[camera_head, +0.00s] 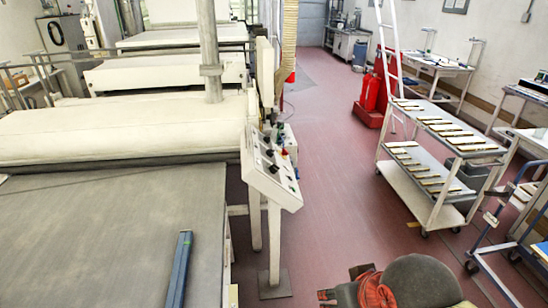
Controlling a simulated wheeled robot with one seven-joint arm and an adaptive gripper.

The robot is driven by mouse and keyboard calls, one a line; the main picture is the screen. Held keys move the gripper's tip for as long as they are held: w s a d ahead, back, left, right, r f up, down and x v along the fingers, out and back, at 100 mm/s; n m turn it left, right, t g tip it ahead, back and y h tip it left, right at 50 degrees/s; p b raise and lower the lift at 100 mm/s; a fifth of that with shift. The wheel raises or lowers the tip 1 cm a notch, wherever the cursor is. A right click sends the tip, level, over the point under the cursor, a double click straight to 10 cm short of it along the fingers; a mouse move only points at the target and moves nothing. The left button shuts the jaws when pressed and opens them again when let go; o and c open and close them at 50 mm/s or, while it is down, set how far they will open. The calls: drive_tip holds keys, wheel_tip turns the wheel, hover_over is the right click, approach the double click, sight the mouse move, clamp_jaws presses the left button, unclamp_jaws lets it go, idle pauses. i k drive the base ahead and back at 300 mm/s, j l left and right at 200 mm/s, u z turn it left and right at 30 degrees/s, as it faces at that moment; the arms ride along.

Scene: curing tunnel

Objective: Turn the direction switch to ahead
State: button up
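A pale control panel (272,174) on a post stands at the right side of the long machine, in the middle of the head view. Its sloped face carries several small knobs and buttons, mostly dark, with some red and green. They are too small to tell which one is the direction switch or which way it points. My gripper is not in view.
A grey belt (95,235) fills the lower left, with a long blue bar (178,270) on it. A dark chair seat (412,282) is at the bottom. A loaded trolley (440,195) stands right. The red floor (330,190) between is clear.

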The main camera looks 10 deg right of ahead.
sight(269, 152)
drive_tip(key=i+l, duration=0.15)
drive_tip(key=l, duration=0.2)
drive_tip(key=i+l, duration=0.15)
drive_tip(key=l, duration=0.25)
drive_tip(key=i+l, duration=0.15)
drive_tip(key=l, duration=0.2)
drive_tip(key=i+l, duration=0.15)
drive_tip(key=l, duration=0.2)
drive_tip(key=i+l, duration=0.1)
drive_tip(key=i, duration=0.55)
drive_tip(key=i+l, duration=0.15)
drive_tip(key=i, duration=0.45)
drive_tip(key=i+j, duration=0.25)
drive_tip(key=i+j+u, duration=0.05)
